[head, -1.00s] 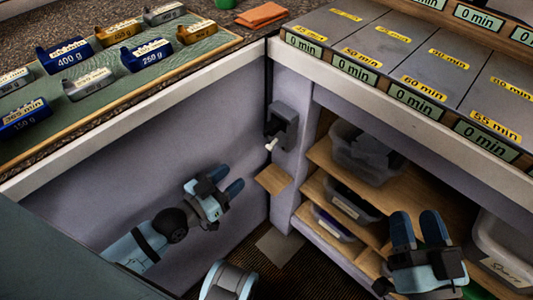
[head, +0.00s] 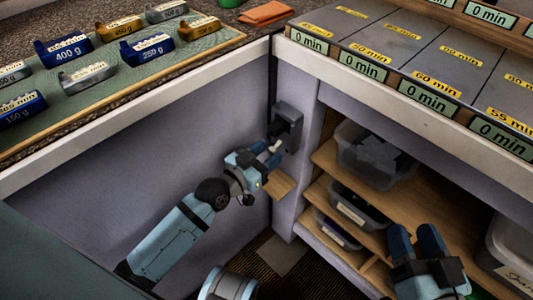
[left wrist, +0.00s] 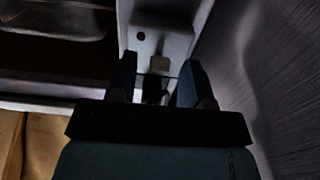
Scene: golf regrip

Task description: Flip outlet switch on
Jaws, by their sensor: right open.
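The dark grey outlet box (head: 288,124) is mounted on the lilac post at the inner corner under the counters. Its small white switch lever (head: 275,146) sticks out low on its front. My left gripper (head: 266,154) is at the lever, with its fingers close around or beside it; contact cannot be told. My right gripper (head: 416,242) is open and empty, in front of the shelves at the lower right.
A small wooden ledge (head: 279,184) sits just below the left gripper. Shelves with a clear bin (head: 372,158) stand right of the post. The counter edge (head: 140,112) runs above my left arm. The right counter carries grey labelled boxes (head: 395,47).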

